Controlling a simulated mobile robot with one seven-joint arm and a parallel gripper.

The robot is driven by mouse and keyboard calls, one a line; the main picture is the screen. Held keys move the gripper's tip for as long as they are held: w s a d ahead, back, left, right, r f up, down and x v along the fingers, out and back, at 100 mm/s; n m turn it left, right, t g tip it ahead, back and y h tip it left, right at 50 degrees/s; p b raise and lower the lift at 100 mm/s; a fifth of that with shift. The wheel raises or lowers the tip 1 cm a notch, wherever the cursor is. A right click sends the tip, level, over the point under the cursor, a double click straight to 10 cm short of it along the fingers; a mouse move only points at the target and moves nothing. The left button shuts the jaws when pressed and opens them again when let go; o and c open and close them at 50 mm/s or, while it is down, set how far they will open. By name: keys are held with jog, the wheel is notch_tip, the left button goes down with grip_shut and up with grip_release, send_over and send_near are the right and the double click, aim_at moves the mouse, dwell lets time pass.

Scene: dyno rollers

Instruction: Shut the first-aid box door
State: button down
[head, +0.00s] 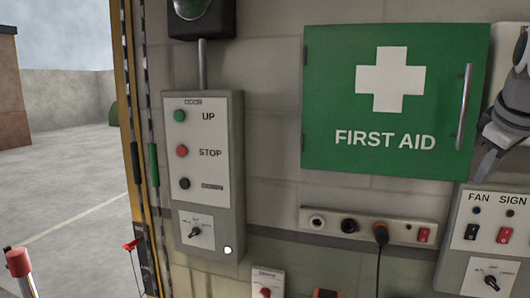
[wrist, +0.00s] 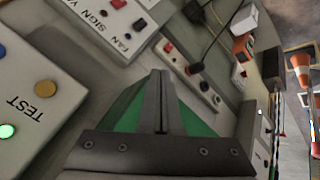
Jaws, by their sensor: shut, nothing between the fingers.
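The first-aid box door (head: 335,95) is a green panel with a white cross and the words FIRST AID, on the wall at the upper right of the head view. A vertical grey bar handle (head: 463,107) is near its right edge. The door looks nearly parallel to the wall; I cannot tell whether a gap remains. My gripper (head: 488,165) is at the right edge of the head view, beside the door's handle side, partly cut off. In the wrist view my gripper (wrist: 160,75) is shut and empty, with green surface (wrist: 190,122) behind its fingers. Contact is unclear.
A grey control box (head: 208,225) with UP and STOP buttons is left of the door. A socket strip (head: 395,231) with a black plug and cable is below it. A FAN and SIGN switch panel (head: 490,218) is at lower right.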

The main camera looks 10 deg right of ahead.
jog(key=s+d+r, duration=0.1)
jog(key=s+r, duration=0.5)
jog(key=r, duration=0.2)
jog(key=a+f+m+y+b, duration=0.2)
jog(key=a+f+y, duration=0.2)
jog(key=a+f, duration=2)
jog(key=s+a+f+b, duration=0.1)
jog(key=s+a+f, duration=0.3)
jog(key=a+f, duration=0.3)
jog(key=shift+s+a+f+m+g, duration=0.15)
jog(key=shift+s+f+m+g, duration=0.15)
jog(key=shift+f, duration=0.65)
